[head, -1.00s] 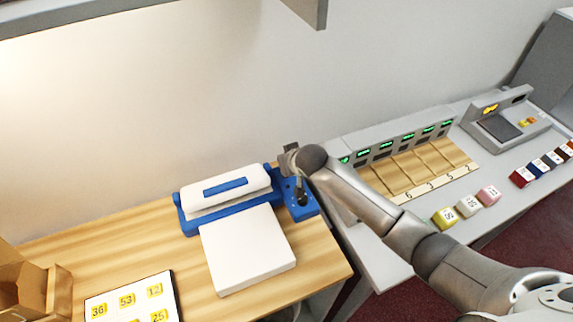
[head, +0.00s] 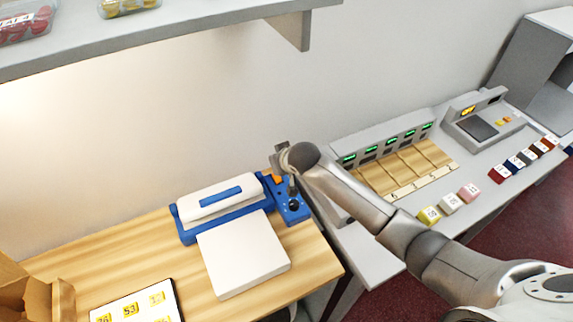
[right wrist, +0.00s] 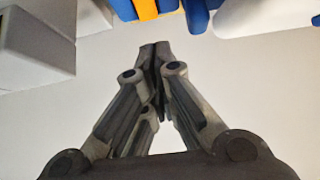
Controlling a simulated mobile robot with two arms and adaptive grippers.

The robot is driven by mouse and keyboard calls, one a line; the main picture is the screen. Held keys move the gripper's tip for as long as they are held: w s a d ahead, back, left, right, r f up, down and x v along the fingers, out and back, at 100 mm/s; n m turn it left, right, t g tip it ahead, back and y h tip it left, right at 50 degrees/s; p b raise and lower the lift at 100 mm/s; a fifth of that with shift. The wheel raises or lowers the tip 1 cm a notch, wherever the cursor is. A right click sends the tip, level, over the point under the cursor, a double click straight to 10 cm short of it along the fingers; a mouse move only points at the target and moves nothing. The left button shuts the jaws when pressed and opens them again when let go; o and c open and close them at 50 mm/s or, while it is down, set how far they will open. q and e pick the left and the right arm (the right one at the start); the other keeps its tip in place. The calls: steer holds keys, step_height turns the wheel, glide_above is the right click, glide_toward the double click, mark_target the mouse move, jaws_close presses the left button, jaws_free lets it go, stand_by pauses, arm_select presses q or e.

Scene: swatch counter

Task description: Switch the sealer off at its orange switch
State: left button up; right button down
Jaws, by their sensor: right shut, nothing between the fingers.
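The sealer has a white body, a blue handle and a blue base (head: 187,235) on the wooden table in the head view. Its blue control box (head: 303,216) stands at its right end. The orange switch (head: 278,178) shows at the back of that box, partly hidden by my right gripper. It also shows at the top edge of the right wrist view (right wrist: 145,8), cut off by the frame. My right gripper (right wrist: 154,50) is shut and empty, pointing toward the orange switch; I cannot tell whether it touches. In the head view it hangs over the box. My left gripper is out of view.
A white platform (head: 243,255) lies before the sealer. A number card (head: 138,304) and a cardboard box (head: 40,300) are at lower left. A shelf (head: 170,36) overhangs the back. A grey counter with wooden slots (head: 405,168) and several small blocks stands to the right.

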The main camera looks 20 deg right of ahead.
steer(key=s+f+b+v, duration=0.1)
steer(key=v, duration=0.6)
steer(key=shift+s+d+r+b, duration=0.2)
steer(key=shift+s+d+b, duration=0.1)
steer(key=shift+s+d, duration=0.1)
stand_by(0.3)
